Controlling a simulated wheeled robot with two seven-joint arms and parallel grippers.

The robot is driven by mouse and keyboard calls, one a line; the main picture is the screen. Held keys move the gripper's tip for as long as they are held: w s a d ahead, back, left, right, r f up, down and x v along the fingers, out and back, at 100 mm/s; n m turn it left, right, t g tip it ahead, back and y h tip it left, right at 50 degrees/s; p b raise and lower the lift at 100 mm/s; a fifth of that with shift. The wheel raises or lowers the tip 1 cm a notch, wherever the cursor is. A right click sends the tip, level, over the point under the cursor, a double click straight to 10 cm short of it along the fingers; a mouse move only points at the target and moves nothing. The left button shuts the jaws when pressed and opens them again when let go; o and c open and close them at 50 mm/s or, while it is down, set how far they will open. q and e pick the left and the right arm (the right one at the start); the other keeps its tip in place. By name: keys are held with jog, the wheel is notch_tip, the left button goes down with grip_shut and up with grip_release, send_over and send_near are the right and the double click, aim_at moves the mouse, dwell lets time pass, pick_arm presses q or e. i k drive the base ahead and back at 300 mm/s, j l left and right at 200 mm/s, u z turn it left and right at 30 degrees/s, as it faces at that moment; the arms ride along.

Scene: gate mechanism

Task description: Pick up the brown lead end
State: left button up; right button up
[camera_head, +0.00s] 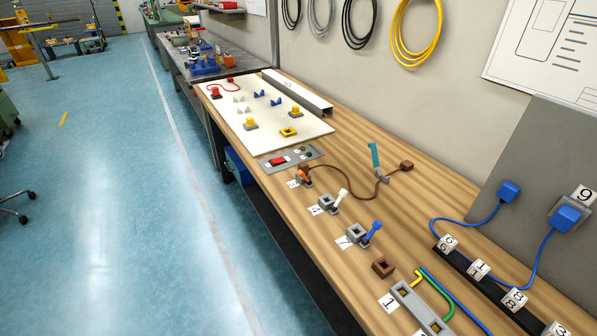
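A brown lead (345,182) lies in a loose curve on the wooden workbench. At its right, a small brown block-shaped lead end (406,166) rests on the bench, just right of a teal-handled upright tool (374,158). Its other end runs to a small orange-and-brown device (304,173) near the bench's front edge. A separate brown square piece with a dark opening (383,267) sits closer to me on the bench. Neither of my grippers shows in the head view.
Levers with a white handle (335,201) and a blue handle (365,236) stand along the front edge. Blue cables (475,222) and a black strip with numbered cubes (478,270) lie at the right. A white board (245,107) with small parts is farther back. Bare wood surrounds the brown lead end.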

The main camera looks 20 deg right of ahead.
aim_at(304, 167)
jog(key=z, duration=1.5)
jog(key=i+j+z, duration=0.15)
jog(key=j+z, duration=0.2)
jog(key=j, duration=0.4)
jog(key=j+z, duration=0.4)
jog(key=j, duration=0.35)
jog(key=j+z, duration=0.35)
jog(key=j, duration=1.05)
jog(key=i+z, duration=0.05)
jog(key=i, duration=0.05)
